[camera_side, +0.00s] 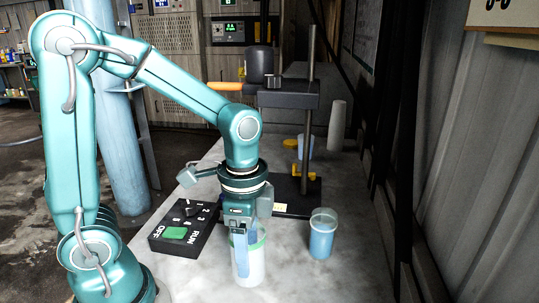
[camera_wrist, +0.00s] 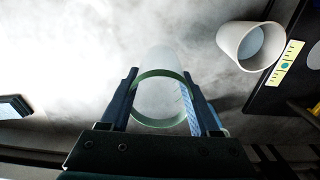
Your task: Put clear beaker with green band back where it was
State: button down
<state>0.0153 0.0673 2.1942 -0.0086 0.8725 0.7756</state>
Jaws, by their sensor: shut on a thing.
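The clear beaker with the green band (camera_side: 249,268) is upright under my gripper at the front of the bench. My gripper (camera_side: 241,243) is shut on it near the rim. In the wrist view, the beaker (camera_wrist: 158,88) sits between the two fingers of my gripper (camera_wrist: 161,88), with the green band showing as a ring. I cannot tell whether its base touches the bench top. Part of its upper side is hidden by a finger in the side view.
A beaker with blue liquid (camera_side: 322,236) stands to the right. The disperser stand (camera_side: 308,120) with its black base is behind. A control box (camera_side: 185,228) lies left. The bench (camera_side: 330,283) is clear in front.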

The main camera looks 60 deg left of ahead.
aim_at(251, 269)
jog(key=shift+d+f, duration=0.25)
jog(key=shift+f, duration=1.9)
jog(key=shift+f, duration=0.15)
jog(key=shift+c, duration=0.6)
grip_release()
